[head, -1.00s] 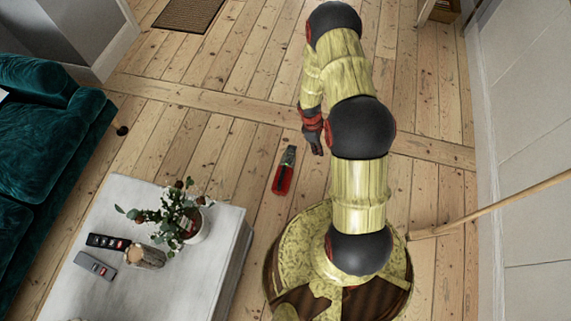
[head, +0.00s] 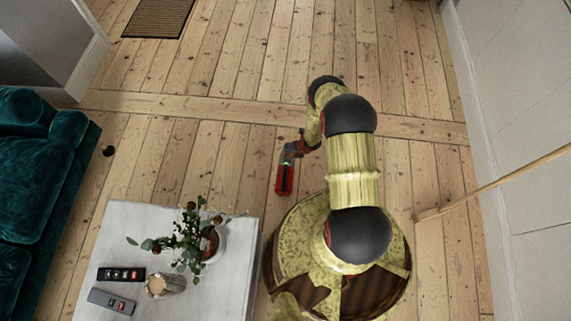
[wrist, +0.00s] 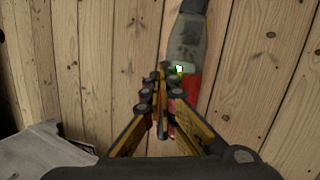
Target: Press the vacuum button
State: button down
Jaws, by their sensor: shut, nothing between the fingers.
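The vacuum (head: 284,181) is a small handheld one, red with a dark grey end, lying on the floorboards left of my base. In the wrist view its grey part (wrist: 187,38) points up and its red body (wrist: 192,98) is partly hidden by my fingers. A small bright green-white spot (wrist: 180,69), perhaps the button, shows on it right at my fingertips. My gripper (wrist: 166,76) is shut and empty, pointing down at the vacuum. I cannot tell whether the tips touch it. In the head view my gripper (head: 299,147) is at the vacuum's far end.
A white table (head: 118,221) stands to the left with a potted plant (head: 190,240), remotes (head: 120,274) and a wooden candle holder (head: 165,285). A teal sofa (head: 40,160) is at far left. A wooden pole (head: 490,183) leans at right. Floor beyond the vacuum is clear.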

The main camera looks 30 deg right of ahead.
jog(key=n, duration=0.1)
jog(key=w+a+n, duration=0.1)
jog(key=shift+a+r+n, duration=0.1)
jog(key=shift+r+n, duration=0.3)
jog(key=shift+s+f, duration=0.1)
notch_tip(320, 180, down, 6)
jog(key=b, duration=0.4)
jog(key=shift+f, duration=1.3)
jog(key=shift+f, duration=0.1)
dwell(0.4)
jog(key=shift+f, duration=0.3)
